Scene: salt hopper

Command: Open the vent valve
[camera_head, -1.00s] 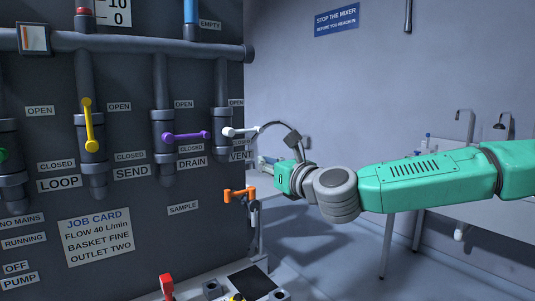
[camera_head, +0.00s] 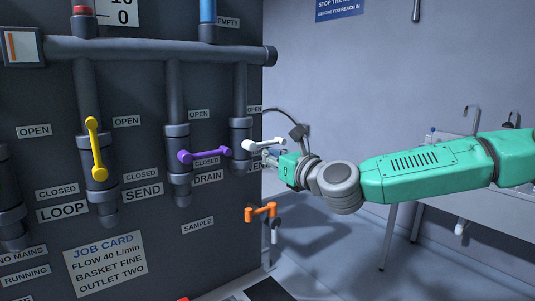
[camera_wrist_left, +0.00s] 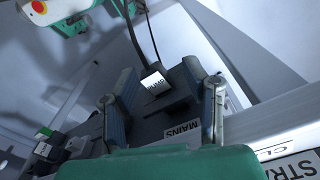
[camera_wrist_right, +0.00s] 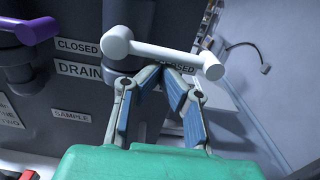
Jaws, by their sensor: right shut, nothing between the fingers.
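The vent valve's white handle (camera_head: 265,146) points sideways to the right from its dark pipe, beside the partly hidden VENT and CLOSED labels. It also shows close up in the right wrist view (camera_wrist_right: 160,51), lying across the picture. My right gripper (camera_head: 270,158) is just below the handle's outer half. In the right wrist view its fingertips (camera_wrist_right: 168,70) meet, empty, with the handle beyond and above them; I cannot tell whether they touch it.
The purple drain handle (camera_head: 205,156) is sideways, left of the white one. The yellow send handle (camera_head: 96,150) stands nearly upright. An orange sample handle (camera_head: 261,212) juts out below my right gripper. Open floor lies right of the panel, before a sink bench (camera_head: 455,210).

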